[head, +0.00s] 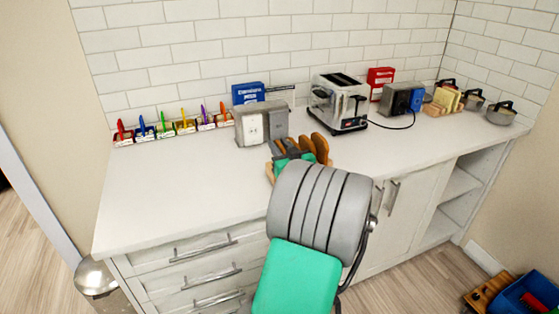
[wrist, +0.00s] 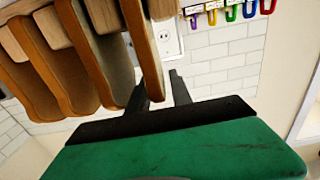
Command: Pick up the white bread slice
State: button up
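Pale cream slices (head: 447,98), the whitest bread-like things in view, stand in a wooden rack (head: 432,110) at the right back of the counter. My gripper (head: 288,146) is far to their left, over the front middle of the counter. It is beside a nearer rack of brown slices (head: 318,145). In the wrist view, which looks upside down, several brown slices (wrist: 75,60) fill the upper left. The nearest slice overlaps one finger, so contact is unclear. No white slice is identifiable there.
A toaster (head: 339,102) stands behind and right of the near rack. A grey box (head: 262,123) stands behind it. Coloured-handled holders (head: 165,129) line the left back. Pots (head: 500,112) sit at the right end. The counter's left front (head: 165,195) is clear.

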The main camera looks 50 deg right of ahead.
grip_shut()
dwell(1.1)
